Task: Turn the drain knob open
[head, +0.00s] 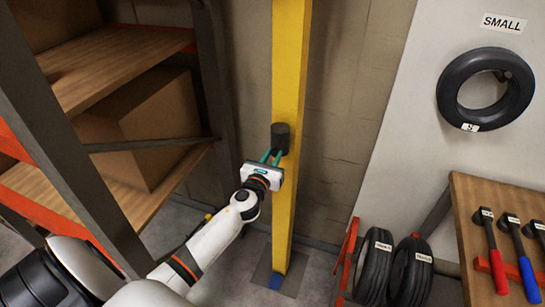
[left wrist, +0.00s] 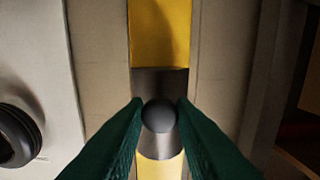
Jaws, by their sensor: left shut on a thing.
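A yellow post (head: 289,60) stands upright against the wall, and it also shows in the left wrist view (left wrist: 160,30). A dark grey cylindrical fitting (head: 280,135) is mounted on the post. In the left wrist view, a round dark drain knob (left wrist: 158,116) sits in front of the fitting (left wrist: 160,82). My left gripper (head: 272,156) reaches up to the fitting from below. Its green fingers (left wrist: 159,118) are shut on the knob, one on each side. In the head view the fingers hide the knob. My right gripper is not in view.
A shelf rack with boxes (head: 150,115) stands left, close to my left arm. Several tires sit at right, one on the wall panel (head: 485,88) and others on a red rack (head: 375,265). Bare wall lies beside the post.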

